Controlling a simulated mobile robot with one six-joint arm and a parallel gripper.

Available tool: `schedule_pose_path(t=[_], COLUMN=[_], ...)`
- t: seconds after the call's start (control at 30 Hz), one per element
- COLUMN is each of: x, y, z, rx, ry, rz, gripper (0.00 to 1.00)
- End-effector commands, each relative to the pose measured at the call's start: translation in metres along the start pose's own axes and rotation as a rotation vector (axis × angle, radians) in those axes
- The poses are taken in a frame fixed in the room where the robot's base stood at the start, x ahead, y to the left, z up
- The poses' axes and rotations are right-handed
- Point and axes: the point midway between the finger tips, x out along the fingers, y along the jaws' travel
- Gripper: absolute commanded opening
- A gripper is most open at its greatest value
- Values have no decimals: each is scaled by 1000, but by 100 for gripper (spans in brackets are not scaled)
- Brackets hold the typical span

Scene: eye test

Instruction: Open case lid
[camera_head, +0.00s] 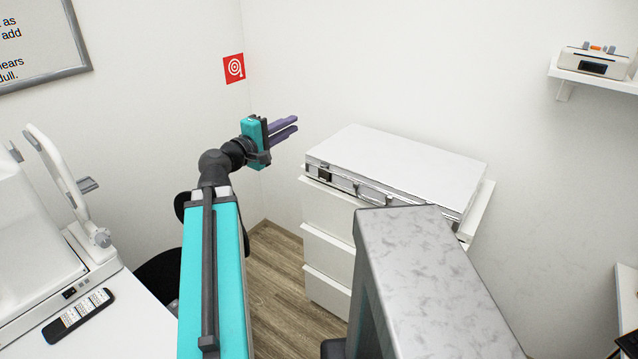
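A silver-white case (400,165) lies flat on top of a white drawer unit, with its lid down. Its front face shows a dark-and-metal latch near the left end and a handle near the middle. The right part of the front is partly hidden by a grey mottled block in the foreground. My gripper (297,124) is in the air to the left of the case's left front corner in the picture. Its two purple fingers point right, with a narrow gap between them and nothing held. It appears apart from the case.
The white drawer unit (325,248) stands against the wall. At left, a white desk holds a dark remote (78,316) and a white machine (45,220). A wall shelf (600,80) at upper right holds a small device. Bare floor shows between desk and drawers.

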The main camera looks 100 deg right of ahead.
Motion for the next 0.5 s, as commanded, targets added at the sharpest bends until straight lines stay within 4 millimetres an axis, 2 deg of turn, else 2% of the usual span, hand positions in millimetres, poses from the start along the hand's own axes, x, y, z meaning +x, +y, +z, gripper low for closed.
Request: schedule_pose_path(t=[0.03,0.5], x=[0,0], y=[-18,-98], z=[0,1], rx=[0,0], ry=[0,-1], rz=[0,0], gripper=[14,14])
